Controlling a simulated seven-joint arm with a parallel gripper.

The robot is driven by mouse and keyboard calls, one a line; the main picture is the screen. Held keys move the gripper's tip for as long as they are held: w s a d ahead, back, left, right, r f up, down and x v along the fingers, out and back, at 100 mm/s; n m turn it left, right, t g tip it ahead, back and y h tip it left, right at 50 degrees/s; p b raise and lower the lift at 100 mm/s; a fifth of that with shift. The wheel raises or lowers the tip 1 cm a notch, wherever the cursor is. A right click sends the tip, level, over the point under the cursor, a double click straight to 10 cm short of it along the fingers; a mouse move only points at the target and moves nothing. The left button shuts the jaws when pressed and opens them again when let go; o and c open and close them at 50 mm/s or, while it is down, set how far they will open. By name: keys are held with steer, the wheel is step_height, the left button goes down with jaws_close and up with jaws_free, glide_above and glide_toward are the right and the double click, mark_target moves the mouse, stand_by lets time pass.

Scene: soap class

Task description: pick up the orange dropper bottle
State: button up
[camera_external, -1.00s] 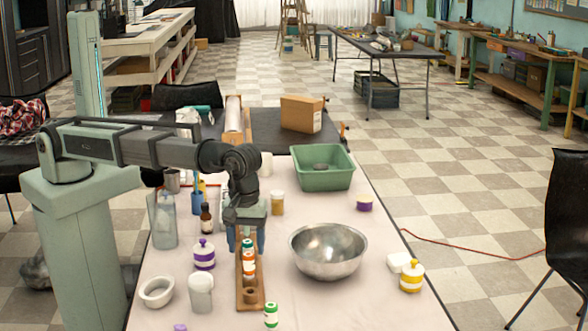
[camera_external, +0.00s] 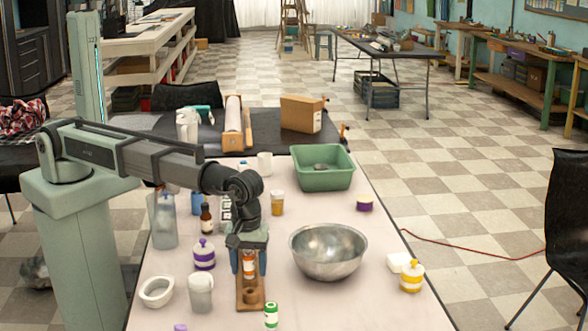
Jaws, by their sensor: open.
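The orange dropper bottle (camera_external: 249,269) stands upright in a narrow wooden rack (camera_external: 250,306) on the table, with a white label band visible. My gripper (camera_external: 249,267) points down over the rack, its blue fingers apart on the left and right of the bottle's upper part. I cannot tell whether they touch it or are just behind it. The bottle's top and the rear of the rack are hidden by my gripper.
A steel bowl (camera_external: 328,252) is close on the right. A green-and-white bottle (camera_external: 271,316) stands in front right.

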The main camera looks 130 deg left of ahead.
steer(key=c, duration=1.1)
steer(key=shift+r, duration=0.15)
